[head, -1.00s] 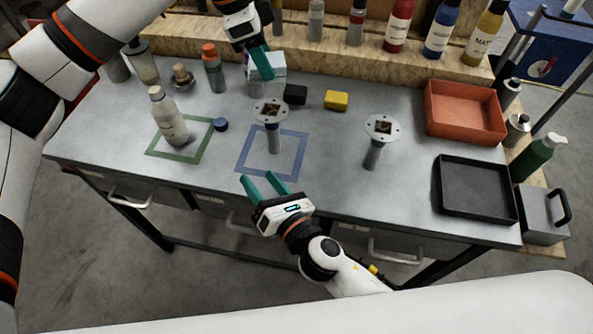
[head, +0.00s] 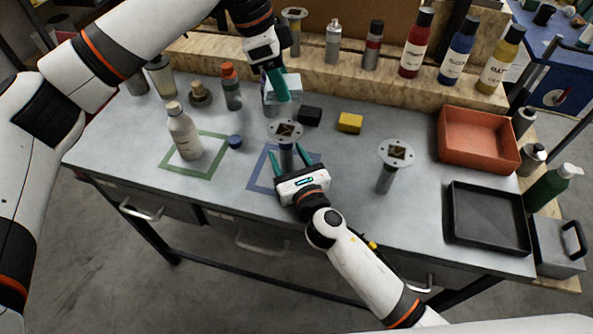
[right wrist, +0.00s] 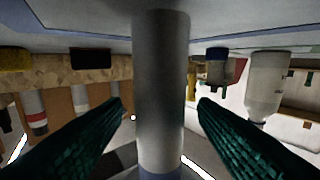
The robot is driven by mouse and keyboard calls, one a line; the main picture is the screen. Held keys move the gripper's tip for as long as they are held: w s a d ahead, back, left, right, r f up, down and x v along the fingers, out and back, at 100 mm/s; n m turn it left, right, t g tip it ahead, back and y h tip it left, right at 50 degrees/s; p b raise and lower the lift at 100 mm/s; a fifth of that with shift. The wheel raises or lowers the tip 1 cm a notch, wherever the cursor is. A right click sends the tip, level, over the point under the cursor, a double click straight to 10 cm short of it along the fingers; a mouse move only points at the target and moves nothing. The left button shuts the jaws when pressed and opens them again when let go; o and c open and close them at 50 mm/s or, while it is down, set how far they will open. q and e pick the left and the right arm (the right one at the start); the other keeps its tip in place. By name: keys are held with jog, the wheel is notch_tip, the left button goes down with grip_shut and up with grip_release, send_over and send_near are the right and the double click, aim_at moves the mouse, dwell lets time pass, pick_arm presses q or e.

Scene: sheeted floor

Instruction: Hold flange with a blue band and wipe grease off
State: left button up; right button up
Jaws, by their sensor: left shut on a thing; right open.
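The middle flange (head: 285,129) stands upright inside the blue square outline, its disc on a grey stem. In the right wrist view its stem (right wrist: 160,80) rises between the fingers, with a blue band (right wrist: 160,174) at the picture's bottom edge. My right gripper (head: 292,160) is open around the stem, a finger on each side. A second flange (head: 396,152) stands to the right; I cannot make out its band. My left gripper (head: 278,86) is shut at a white and pale-blue block-like thing (head: 291,101) behind the middle flange; its fingers partly hide it. I cannot make out grease.
A white bottle (head: 185,137) stands in a green square outline, near a blue cap (head: 235,142). A black block (head: 310,116) and a yellow block (head: 349,122) lie behind. An orange bin (head: 478,165) and black tray (head: 488,242) are at right. Bottles line the back shelf.

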jog(key=shift+w+a, duration=0.25)
jog(key=shift+w, duration=0.4)
grip_shut()
